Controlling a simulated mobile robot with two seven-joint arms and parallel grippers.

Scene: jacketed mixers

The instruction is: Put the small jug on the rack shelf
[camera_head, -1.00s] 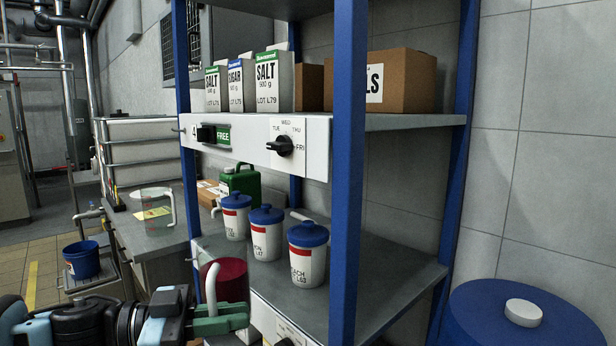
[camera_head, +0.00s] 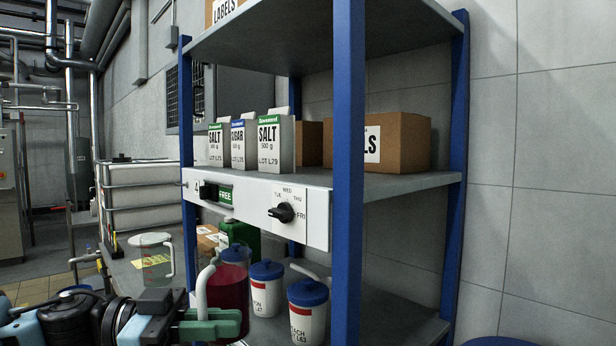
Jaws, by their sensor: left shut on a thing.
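A jug of dark red liquid (camera_head: 230,291) with a white handle is held in front of the rack's left side. My left gripper (camera_head: 222,324) comes in from the lower left and is shut on the jug's handle. The jug looks upright and partly covers the leftmost blue-lidded tub. The rack has blue posts, a middle shelf (camera_head: 400,186) and a lower shelf (camera_head: 385,318). The jug stands out before the lower shelf, below the middle shelf's front panel (camera_head: 255,208). My right gripper is out of view.
Salt and sugar cartons (camera_head: 273,142) and brown boxes (camera_head: 400,143) stand on the middle shelf. Blue-lidded tubs (camera_head: 307,310) and a green canister (camera_head: 243,236) stand lower down. A clear jug with a yellow label (camera_head: 153,262) stands left of the rack. Blue posts (camera_head: 347,150) flank the shelves.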

